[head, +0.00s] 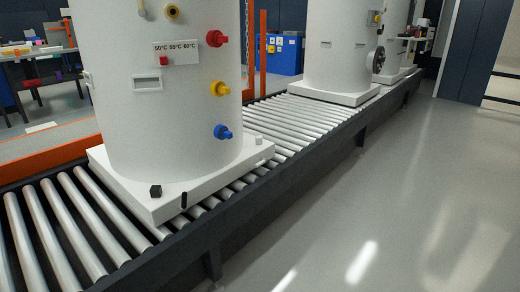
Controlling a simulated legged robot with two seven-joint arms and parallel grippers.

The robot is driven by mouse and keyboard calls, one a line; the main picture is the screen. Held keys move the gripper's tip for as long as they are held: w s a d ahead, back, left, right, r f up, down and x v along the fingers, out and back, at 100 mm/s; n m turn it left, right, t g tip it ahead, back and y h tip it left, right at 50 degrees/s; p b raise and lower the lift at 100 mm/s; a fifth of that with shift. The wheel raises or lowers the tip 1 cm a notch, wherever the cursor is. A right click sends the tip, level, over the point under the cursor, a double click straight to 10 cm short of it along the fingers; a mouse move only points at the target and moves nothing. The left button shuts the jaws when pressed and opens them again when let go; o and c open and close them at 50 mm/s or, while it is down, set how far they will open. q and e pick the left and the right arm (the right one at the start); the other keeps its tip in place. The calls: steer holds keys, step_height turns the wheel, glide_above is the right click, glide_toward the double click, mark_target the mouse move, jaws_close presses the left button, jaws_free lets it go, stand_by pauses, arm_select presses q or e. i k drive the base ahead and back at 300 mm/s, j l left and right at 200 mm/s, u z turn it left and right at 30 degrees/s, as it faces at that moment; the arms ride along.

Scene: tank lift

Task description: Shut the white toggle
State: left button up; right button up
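A large white tank (165,100) stands upright on a square white base (140,200) on the roller conveyor. A small white piece (258,140) sticks up at the base's right corner; it may be the white toggle, but it is too small to tell its position. A black block (155,190) and a black upright piece (184,200) are at the base's front corner. The tank carries red (216,39), yellow (220,88) and blue (222,132) fittings and a temperature panel (176,53) with a red slider. Neither gripper is in view.
The roller conveyor (75,225) runs from front left to back right, with a dark side rail. More white tanks (335,50) stand farther along it. Blue bins (284,55) and a cluttered table (35,50) are behind. The grey floor (400,200) at right is clear.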

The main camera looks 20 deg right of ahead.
mark_target(263, 161)
steer(key=i+l, duration=0.2)
steer(key=i+l+u, duration=0.15)
steer(key=l, duration=0.25)
steer(key=i+l, duration=0.15)
steer(key=l, duration=0.15)
steer(key=i+l+u, duration=0.1)
steer(key=l, duration=0.25)
steer(key=i+l+u, duration=0.1)
steer(key=i+l, duration=0.15)
steer(key=l, duration=0.1)
